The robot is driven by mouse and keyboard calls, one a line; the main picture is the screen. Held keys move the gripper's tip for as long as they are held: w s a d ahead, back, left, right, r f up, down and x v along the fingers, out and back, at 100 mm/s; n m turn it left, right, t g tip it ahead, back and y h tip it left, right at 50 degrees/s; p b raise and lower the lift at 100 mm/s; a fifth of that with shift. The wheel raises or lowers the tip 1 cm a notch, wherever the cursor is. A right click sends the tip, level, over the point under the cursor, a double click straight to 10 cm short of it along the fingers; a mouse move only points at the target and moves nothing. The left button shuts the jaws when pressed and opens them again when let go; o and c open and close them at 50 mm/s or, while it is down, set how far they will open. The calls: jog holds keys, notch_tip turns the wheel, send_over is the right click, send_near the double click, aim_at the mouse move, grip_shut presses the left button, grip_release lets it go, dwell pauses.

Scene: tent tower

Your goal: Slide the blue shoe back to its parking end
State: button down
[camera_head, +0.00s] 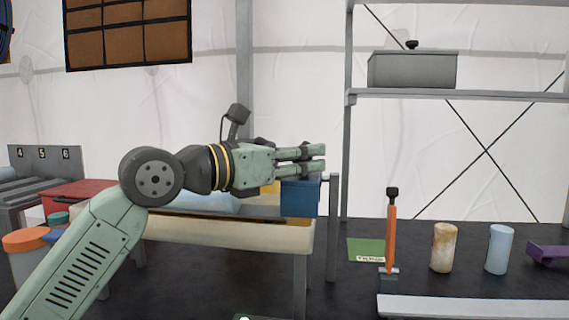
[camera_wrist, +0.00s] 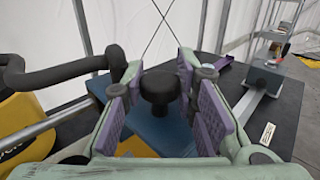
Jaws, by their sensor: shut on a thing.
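The blue shoe (camera_head: 300,198) is a blue block at the right end of a cream bench (camera_head: 230,232) in the head view. In the wrist view the blue shoe (camera_wrist: 155,132) lies below the fingers, with a black round knob (camera_wrist: 158,88) standing up from it. My gripper (camera_head: 318,158) reaches in from the left, level, just above the shoe. In the wrist view the purple pads of my gripper (camera_wrist: 157,95) are on both sides of the knob, shut on it. My fingers hide the knob in the head view.
A grey post (camera_head: 333,225) stands just right of the shoe. A black bent handle (camera_wrist: 60,72) and a yellow body are close at left in the wrist view. An orange-handled tool (camera_head: 391,235), two cylinders and a green card (camera_head: 366,248) stand or lie to the right.

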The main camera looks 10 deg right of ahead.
jog(key=shift+s+d, duration=0.1)
jog(key=shift+d, duration=0.1)
jog(key=c, duration=1.3)
grip_release()
jog(key=shift+d, duration=0.1)
jog(key=v, duration=1.2)
